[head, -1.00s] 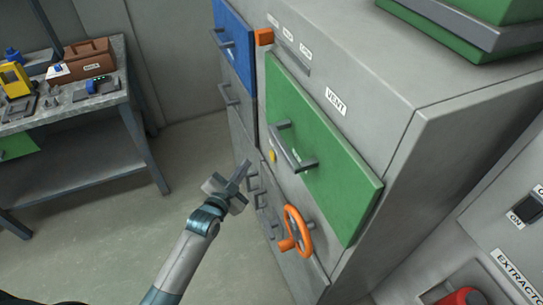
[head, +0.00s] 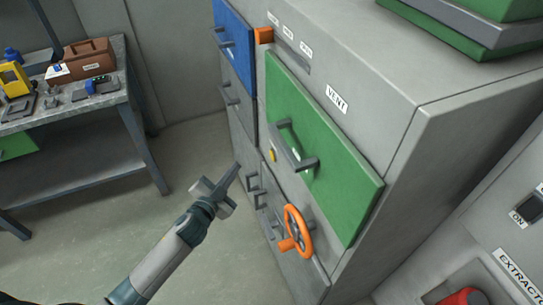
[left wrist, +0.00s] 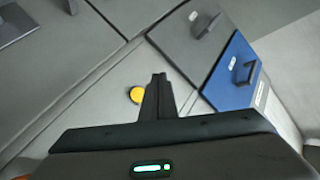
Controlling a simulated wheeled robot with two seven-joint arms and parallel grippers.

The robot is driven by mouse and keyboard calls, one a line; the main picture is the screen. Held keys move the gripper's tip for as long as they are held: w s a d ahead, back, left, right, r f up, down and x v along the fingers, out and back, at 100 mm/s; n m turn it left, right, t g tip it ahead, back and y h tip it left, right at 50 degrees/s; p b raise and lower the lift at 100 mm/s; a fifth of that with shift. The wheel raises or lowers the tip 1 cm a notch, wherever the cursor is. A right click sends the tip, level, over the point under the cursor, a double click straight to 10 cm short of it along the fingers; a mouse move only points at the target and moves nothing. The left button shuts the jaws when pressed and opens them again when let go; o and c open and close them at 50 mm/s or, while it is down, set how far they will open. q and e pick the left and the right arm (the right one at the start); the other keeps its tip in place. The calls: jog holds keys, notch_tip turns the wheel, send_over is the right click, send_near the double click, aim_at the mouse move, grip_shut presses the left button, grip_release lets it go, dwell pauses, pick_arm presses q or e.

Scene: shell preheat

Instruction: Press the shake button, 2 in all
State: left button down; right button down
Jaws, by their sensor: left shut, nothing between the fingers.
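A small yellow round button (head: 272,155) is on the grey cabinet front, just left of the green door. I can read no label that names it as the shake button. It also shows in the left wrist view (left wrist: 136,95), just left of my fingers. My left gripper (head: 236,168) is shut and empty, in front of the cabinet. Its fingertips are left of and slightly below the button in the head view, apart from it. In the left wrist view the shut fingers (left wrist: 158,80) point at the cabinet front. My right gripper is out of view.
The green door (head: 325,150) has a bar handle, and an orange handwheel (head: 297,232) sticks out below it. A blue panel (head: 234,42) with a handle is at the upper left of the cabinet. A workbench (head: 75,118) stands at left; the floor between is clear.

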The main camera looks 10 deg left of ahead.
aim_at(273, 156)
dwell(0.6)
